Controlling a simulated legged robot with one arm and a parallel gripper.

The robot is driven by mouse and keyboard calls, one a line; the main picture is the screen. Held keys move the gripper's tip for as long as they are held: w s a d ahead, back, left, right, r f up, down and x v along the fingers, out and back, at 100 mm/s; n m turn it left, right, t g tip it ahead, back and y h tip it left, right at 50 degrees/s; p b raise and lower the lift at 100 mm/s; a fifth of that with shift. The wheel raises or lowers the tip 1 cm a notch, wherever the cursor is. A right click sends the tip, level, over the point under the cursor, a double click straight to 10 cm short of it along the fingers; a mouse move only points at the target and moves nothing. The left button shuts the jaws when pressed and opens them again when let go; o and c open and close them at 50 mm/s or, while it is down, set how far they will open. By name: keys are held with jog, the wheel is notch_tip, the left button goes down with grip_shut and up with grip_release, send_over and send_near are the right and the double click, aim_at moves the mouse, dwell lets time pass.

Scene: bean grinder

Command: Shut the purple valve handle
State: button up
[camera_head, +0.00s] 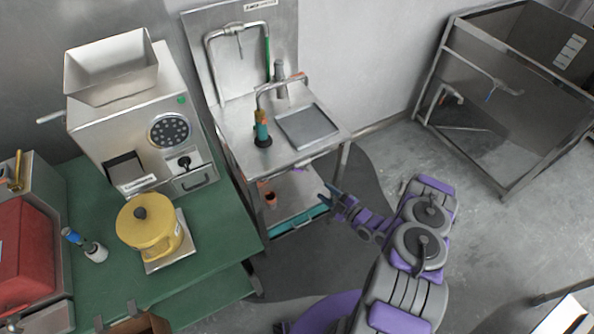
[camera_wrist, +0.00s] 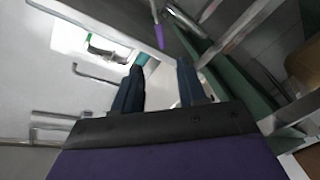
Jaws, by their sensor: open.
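The purple valve handle (camera_wrist: 159,37) shows in the wrist view as a short, narrow purple piece near the top centre, on a thin grey rod. My gripper (camera_wrist: 160,68) is open, its two dark fingers apart with nothing held between them. The handle lies beyond the fingertips, roughly in line with the gap, and looks apart from them. In the head view my gripper (camera_head: 326,193) is low at the right front of the steel sink stand, below the worktop level.
The sink stand (camera_head: 325,152) has a front leg close to my gripper and a lower shelf (camera_head: 290,190) holding an orange-brown item. A green table (camera_head: 215,215) with a grinder (camera_head: 150,125) and yellow pot (camera_head: 146,222) stands left. Open floor lies right, before a steel frame (camera_head: 510,110).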

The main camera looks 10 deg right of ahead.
aim_at(299, 171)
jog(key=b+x, duration=0.3)
jog(key=x, duration=1.2)
jog(key=shift+w+a, duration=0.1)
jog(key=shift+a, duration=0.15)
grip_shut()
